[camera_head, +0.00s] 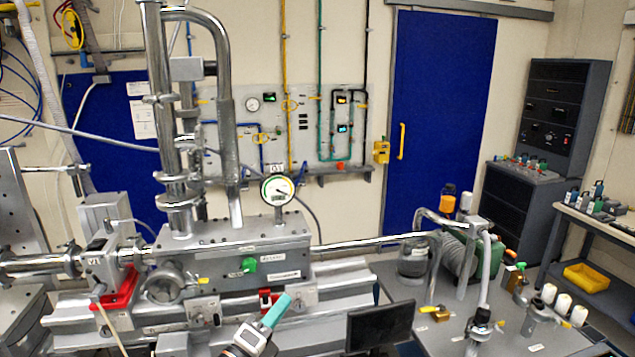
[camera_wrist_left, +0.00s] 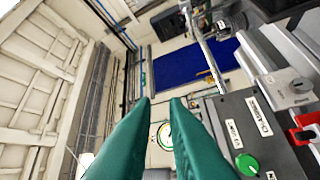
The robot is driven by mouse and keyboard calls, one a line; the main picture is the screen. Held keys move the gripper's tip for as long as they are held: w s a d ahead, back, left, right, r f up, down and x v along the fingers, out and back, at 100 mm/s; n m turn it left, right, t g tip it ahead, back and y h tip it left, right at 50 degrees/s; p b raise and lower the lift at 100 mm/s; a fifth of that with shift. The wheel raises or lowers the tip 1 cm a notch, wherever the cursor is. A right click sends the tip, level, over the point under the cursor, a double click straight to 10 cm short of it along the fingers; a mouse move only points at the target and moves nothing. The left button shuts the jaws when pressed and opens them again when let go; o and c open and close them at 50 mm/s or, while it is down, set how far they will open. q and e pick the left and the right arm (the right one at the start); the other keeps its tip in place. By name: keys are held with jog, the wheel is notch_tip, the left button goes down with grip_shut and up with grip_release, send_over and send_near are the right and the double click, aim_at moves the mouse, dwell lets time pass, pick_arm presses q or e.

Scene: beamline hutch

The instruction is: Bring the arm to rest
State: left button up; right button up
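My left gripper (camera_head: 276,310) shows at the bottom middle of the head view, with teal fingers pointing up and to the right. It appears in front of the grey beamline chamber (camera_head: 225,262). In the left wrist view, its two green fingers (camera_wrist_left: 160,101) stand apart with a gap between the tips. Nothing is held between them. The round gauge (camera_wrist_left: 165,135) shows beyond the gap. My right gripper is in neither view.
The chamber carries a white-faced gauge (camera_head: 277,190) and a green knob (camera_head: 249,265). A steel pipe (camera_head: 370,243) runs right toward a grey table (camera_head: 560,340) with bottles and fittings. A dark monitor (camera_head: 380,326) stands right of the gripper. A blue door (camera_head: 440,110) is behind.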

pick_arm(q)
jog(key=s+a+f+n+g+y, duration=0.3)
jog(key=s+a+f+n+y, duration=0.35)
jog(key=n, duration=0.35)
jog(key=s+a+f+n+g+y, duration=0.2)
jog(key=s+a+f+n+y, duration=0.3)
jog(key=s+f+n, duration=0.4)
jog(key=s+a+f+n+g, duration=0.1)
jog(key=s+f+n+g, duration=0.3)
jog(key=s, duration=0.6)
jog(key=s+a+f+n+g, duration=0.15)
jog(key=s+n+g, duration=0.3)
jog(key=s, duration=0.45)
notch_tip(320, 180, down, 35)
jog(key=s+g+b, duration=0.2)
jog(key=b, duration=0.7)
jog(key=s+a+f+b, duration=0.1)
jog(key=s+f+b, duration=0.1)
jog(key=s+f, duration=0.5)
jog(key=s+a+f+m+g+b, duration=0.1)
jog(key=s+f+b, duration=0.2)
jog(key=s+f, duration=0.5)
notch_tip(320, 180, down, 6)
jog(key=shift+s+f+b, duration=0.2)
jog(key=shift+b, duration=0.1)
jog(key=shift+h, duration=0.25)
